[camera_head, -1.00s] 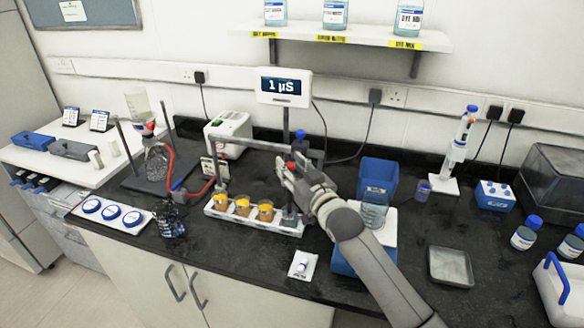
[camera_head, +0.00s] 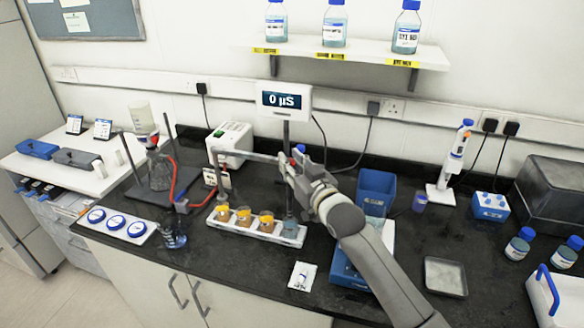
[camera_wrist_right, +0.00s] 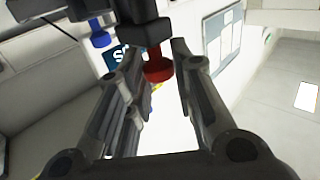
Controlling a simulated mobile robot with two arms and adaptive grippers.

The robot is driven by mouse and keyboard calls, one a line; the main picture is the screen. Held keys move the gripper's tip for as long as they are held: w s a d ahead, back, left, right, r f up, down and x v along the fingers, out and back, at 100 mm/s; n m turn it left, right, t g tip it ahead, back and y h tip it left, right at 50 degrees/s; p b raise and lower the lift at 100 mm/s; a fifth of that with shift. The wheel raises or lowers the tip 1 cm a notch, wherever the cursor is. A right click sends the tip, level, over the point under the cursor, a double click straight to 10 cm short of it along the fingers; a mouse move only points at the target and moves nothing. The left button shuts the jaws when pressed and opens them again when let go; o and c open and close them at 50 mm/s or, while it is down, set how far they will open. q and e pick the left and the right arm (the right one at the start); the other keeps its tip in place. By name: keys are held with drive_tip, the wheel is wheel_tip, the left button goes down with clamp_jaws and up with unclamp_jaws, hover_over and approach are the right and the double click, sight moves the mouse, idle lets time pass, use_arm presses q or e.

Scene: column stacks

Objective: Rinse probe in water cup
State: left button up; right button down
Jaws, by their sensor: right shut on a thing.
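My right gripper (camera_head: 284,168) is at the meter stand, shut on a red knob (camera_wrist_right: 158,70) under a dark block in the wrist view. A pale horizontal bar (camera_head: 248,157) runs left from there. A thin probe (camera_head: 224,182) hangs from its left end, over the leftmost cup of a white tray; whether its tip is inside that cup is unclear. The meter display (camera_head: 284,100) reads 0 µS. My left gripper is not in view.
A ring stand with a red tube (camera_head: 170,172) and a dark glass vessel (camera_head: 173,237) stand left of the tray.

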drive_tip(key=shift+r, duration=0.35)
drive_tip(key=c, duration=1.3)
unclamp_jaws()
drive_tip(key=shift+o, duration=0.2)
drive_tip(key=shift+f, duration=0.1)
drive_tip(key=v, duration=1.2)
